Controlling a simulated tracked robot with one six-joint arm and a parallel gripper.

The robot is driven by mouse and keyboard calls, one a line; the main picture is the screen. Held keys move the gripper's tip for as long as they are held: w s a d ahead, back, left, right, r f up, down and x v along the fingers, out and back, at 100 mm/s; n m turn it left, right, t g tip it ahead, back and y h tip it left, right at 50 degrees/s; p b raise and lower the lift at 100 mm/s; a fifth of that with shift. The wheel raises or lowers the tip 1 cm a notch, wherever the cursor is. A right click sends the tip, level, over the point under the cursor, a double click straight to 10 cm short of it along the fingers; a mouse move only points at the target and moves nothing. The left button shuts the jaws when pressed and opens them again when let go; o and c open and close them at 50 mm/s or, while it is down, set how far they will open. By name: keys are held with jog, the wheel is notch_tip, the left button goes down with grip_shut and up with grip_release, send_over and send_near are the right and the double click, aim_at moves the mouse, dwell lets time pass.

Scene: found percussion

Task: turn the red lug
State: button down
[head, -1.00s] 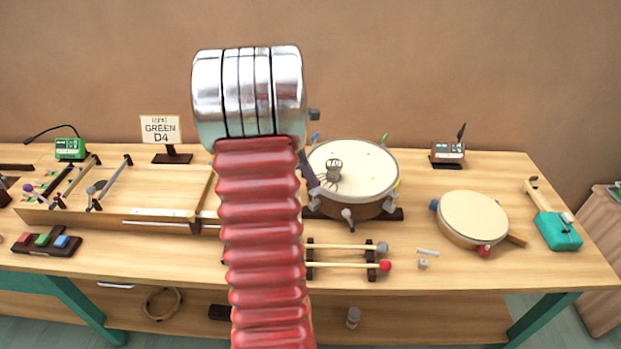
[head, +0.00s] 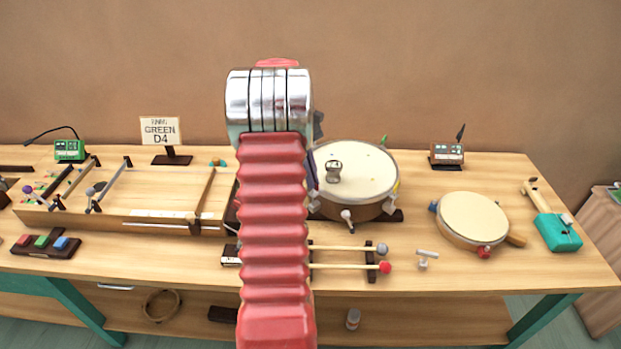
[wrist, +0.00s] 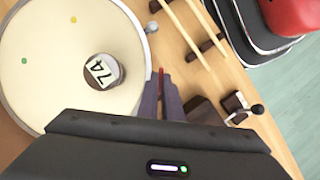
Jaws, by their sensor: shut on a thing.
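The drum (head: 372,160) has a cream head and several coloured lugs around its rim. It fills the left of the wrist view (wrist: 40,100). My gripper (wrist: 162,88) is at the drum's rim, its dark fingers closed around a thin red piece, the red lug (wrist: 161,74). Only a sliver of the lug shows; my arm and fingers hide it in the head view. A small round gauge (head: 334,170) sits on the drum head and reads 74 in the wrist view (wrist: 101,71). A grey lug (wrist: 151,27) is close by on the rim.
Two mallets (head: 345,266) lie on a dark rack in front of the drum. A frame drum (head: 473,218) is to the right, with a T-shaped key (head: 426,256) beside it. A sign (head: 160,130) reading GREEN D4 and a wooden stringed box (head: 130,215) stand to the left.

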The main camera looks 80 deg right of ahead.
jog(key=m+t, duration=0.2)
jog(key=m, duration=0.4)
jog(key=s+m+t+y, duration=0.1)
jog(key=m+t, duration=0.1)
jog(key=m, duration=0.4)
jog(key=m+t, duration=0.2)
jog(key=m, duration=0.4)
jog(key=shift+s+m+t, duration=0.15)
jog(key=shift+m+t, duration=0.15)
jog(key=c, duration=1.9)
grip_release()
jog(key=shift+d, duration=0.1)
jog(key=shift+c, duration=0.2)
jog(key=v, duration=1.3)
jog(key=shift+d+r, duration=0.3)
